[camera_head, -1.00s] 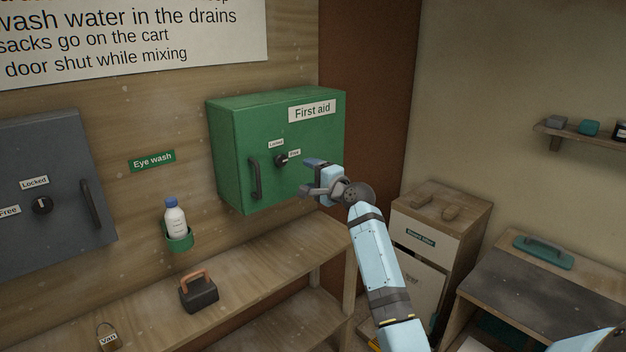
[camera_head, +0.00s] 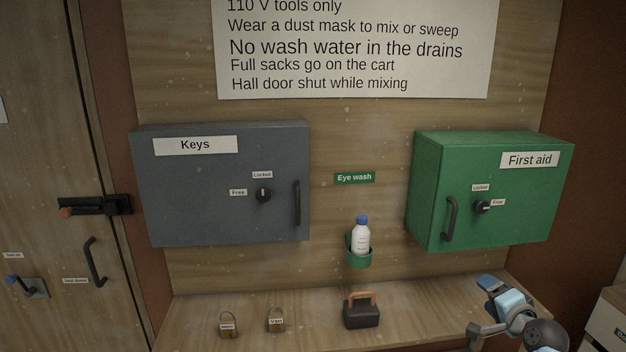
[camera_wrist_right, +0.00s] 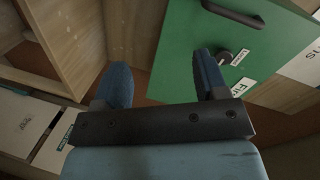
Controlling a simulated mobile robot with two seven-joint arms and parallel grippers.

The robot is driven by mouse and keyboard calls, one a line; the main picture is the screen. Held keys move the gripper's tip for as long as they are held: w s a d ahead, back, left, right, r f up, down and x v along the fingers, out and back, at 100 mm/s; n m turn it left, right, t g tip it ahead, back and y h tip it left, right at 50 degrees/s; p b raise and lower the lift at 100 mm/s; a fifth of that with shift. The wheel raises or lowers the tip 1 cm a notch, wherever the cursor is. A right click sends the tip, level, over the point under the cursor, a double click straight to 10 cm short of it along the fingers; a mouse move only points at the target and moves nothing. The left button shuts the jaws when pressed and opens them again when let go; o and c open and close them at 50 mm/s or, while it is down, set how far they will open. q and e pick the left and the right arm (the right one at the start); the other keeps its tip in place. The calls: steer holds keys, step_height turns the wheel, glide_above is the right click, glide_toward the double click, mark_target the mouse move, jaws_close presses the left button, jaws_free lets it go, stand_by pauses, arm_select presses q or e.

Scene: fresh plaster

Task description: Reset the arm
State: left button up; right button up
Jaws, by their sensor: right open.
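My right gripper (camera_head: 487,307) is at the lower right of the head view, below the green first aid cabinet (camera_head: 430,170) and by the right part of the wooden shelf. In the right wrist view the right gripper (camera_wrist_right: 162,85) has its two blue fingers apart, with nothing between them. The first aid cabinet (camera_wrist_right: 185,50) shows beyond the fingers there, shut, with its black knob (camera_wrist_right: 224,58) and handle (camera_wrist_right: 232,13). The knob shows also in the head view (camera_head: 482,207), clear of the gripper. My left gripper is not in view.
A grey key cabinet (camera_head: 220,200) hangs at the left, shut. An eye wash bottle (camera_head: 361,238) sits in a green holder. The shelf (camera_head: 300,322) holds two padlocks (camera_head: 228,324) and a dark block (camera_head: 361,313) with an orange handle. A wooden door (camera_head: 50,150) is at far left.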

steer(key=s+a+f+n+g, duration=0.3)
steer(key=s+a+f+n, duration=0.75)
steer(key=s+f, duration=0.7)
steer(key=s+a+f+n+g+y, duration=0.1)
steer(key=s+a+f+n, duration=0.1)
steer(key=s+a, duration=0.4)
steer(key=s+a+f+n+y, duration=0.1)
steer(key=s+a+f+n, duration=0.2)
steer(key=s+a, duration=0.3)
steer(key=s+f+p, duration=0.1)
steer(key=s, duration=0.4)
steer(key=shift+s+a+f+g, duration=0.3)
steer(key=shift+a+g, duration=0.1)
steer(key=c, duration=0.4)
steer(key=shift+d, duration=0.2)
steer(key=shift+c, duration=0.3)
